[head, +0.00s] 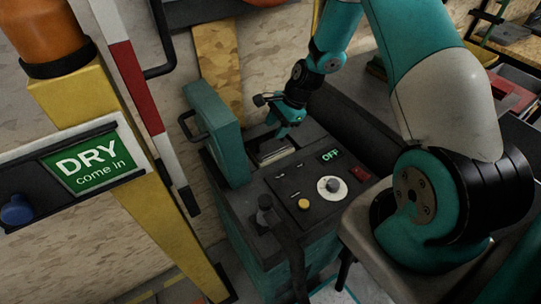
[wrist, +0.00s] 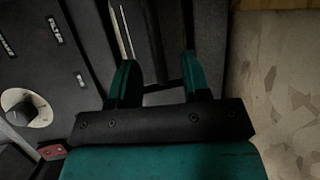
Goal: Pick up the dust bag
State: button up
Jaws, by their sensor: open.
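A teal and black machine (head: 318,178) stands in the middle of the head view, with its teal lid (head: 216,130) raised on the left. My gripper (head: 281,133) is over an opening in the machine's top beside the lid, pointing down. In the wrist view, its two teal fingers (wrist: 158,62) are apart, with dark surfaces and pale metal strips beyond them. In the head view, a pale-edged item (head: 274,152) shows in the opening under the fingers. I cannot tell for sure whether it is the dust bag. No hold on anything shows.
The machine's panel has a white dial (head: 331,188), a yellow button (head: 304,204) and an OFF label. A yellow post (head: 150,185) with a green DRY sign (head: 94,162) and a red-white pole (head: 142,85) stand left. A wall is behind.

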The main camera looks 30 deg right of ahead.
aim_at(272, 135)
jog(key=x, duration=0.4)
jog(key=shift+f+p, duration=0.25)
jog(key=shift+p, duration=0.15)
grip_shut()
